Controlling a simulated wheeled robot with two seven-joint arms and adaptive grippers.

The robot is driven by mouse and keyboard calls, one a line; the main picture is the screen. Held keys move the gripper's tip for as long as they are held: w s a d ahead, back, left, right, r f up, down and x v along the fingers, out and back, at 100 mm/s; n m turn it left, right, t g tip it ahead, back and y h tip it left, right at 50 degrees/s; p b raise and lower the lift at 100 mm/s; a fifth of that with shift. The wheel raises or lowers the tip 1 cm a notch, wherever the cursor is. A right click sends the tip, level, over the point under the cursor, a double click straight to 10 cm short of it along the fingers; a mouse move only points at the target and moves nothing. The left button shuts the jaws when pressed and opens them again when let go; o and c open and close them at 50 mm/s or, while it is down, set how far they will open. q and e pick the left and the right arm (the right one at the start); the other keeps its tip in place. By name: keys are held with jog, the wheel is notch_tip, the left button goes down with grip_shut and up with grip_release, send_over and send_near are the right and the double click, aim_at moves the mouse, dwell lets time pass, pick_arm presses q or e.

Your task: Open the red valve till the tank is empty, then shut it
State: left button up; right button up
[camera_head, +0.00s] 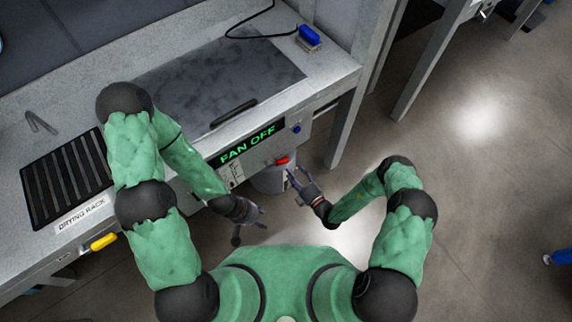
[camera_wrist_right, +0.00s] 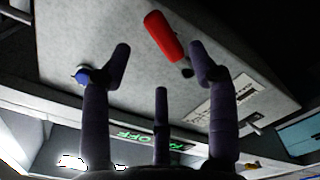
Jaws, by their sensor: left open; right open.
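The red valve handle (camera_head: 282,160) sits low on the front of the stand, under the lit sign. In the right wrist view the red handle (camera_wrist_right: 164,36) is a bar slanting up to the left, just beyond my fingertips. My right gripper (camera_head: 297,176) is open and empty, close to the handle on its right; it also shows in the wrist view (camera_wrist_right: 160,72), fingers spread. My left gripper (camera_head: 252,217) is open and empty, lower left of the handle. A grey round vessel (camera_head: 268,183), possibly the tank, stands below the handle, partly hidden; its level cannot be seen.
The lit sign (camera_head: 247,144) reads FAN OFF. A blue knob (camera_head: 296,129) is on the panel right of it. A drying rack (camera_head: 66,178) and a yellow handle (camera_head: 104,242) are at left. A stand leg (camera_head: 345,125) rises right of the panel.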

aim_at(284, 162)
jog(key=shift+b+x, duration=0.6)
jog(key=shift+x, duration=2.2)
grip_shut()
